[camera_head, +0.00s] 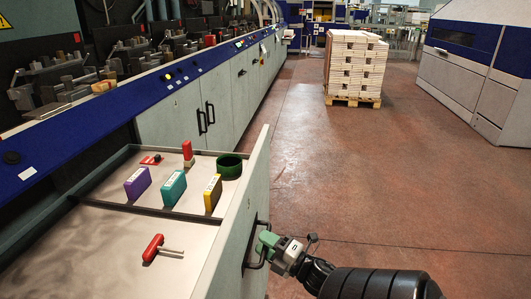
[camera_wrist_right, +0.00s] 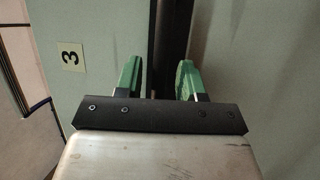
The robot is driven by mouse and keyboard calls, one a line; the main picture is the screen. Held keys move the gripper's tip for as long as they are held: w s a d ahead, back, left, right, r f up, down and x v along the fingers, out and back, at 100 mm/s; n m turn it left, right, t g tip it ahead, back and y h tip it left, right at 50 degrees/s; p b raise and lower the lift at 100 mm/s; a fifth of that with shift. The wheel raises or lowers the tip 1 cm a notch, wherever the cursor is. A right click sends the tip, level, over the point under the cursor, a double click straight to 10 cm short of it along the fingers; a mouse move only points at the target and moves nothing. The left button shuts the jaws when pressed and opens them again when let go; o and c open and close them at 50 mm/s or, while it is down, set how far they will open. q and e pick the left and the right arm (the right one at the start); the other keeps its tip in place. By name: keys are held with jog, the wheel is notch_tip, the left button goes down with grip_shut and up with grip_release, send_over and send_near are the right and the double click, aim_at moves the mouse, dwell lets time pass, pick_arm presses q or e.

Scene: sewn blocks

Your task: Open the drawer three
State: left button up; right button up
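The drawer is pulled out, with its grey-green front panel (camera_head: 240,225) standing clear of the cabinet row. A yellowish label with a 3 (camera_wrist_right: 70,57) is on a pale panel in the right wrist view. The drawer has a dark bar handle (camera_head: 246,266) on its outer face. My right gripper (camera_head: 266,244), with green fingers, is at this handle. In the right wrist view its fingers (camera_wrist_right: 158,80) are apart, with a dark upright strip between them. Whether they press on the handle cannot be told. My left gripper is not in view.
A loaded pallet (camera_head: 354,65) stands farther back. The reddish floor (camera_head: 400,170) right of the drawer is clear.

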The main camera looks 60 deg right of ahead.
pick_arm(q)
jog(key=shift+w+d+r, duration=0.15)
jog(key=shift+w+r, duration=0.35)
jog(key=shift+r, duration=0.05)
pick_arm(e)
jog(key=s+f, duration=0.1)
jog(key=s, duration=0.9)
jog(key=shift+s+f, duration=0.35)
jog(key=shift+f, duration=0.05)
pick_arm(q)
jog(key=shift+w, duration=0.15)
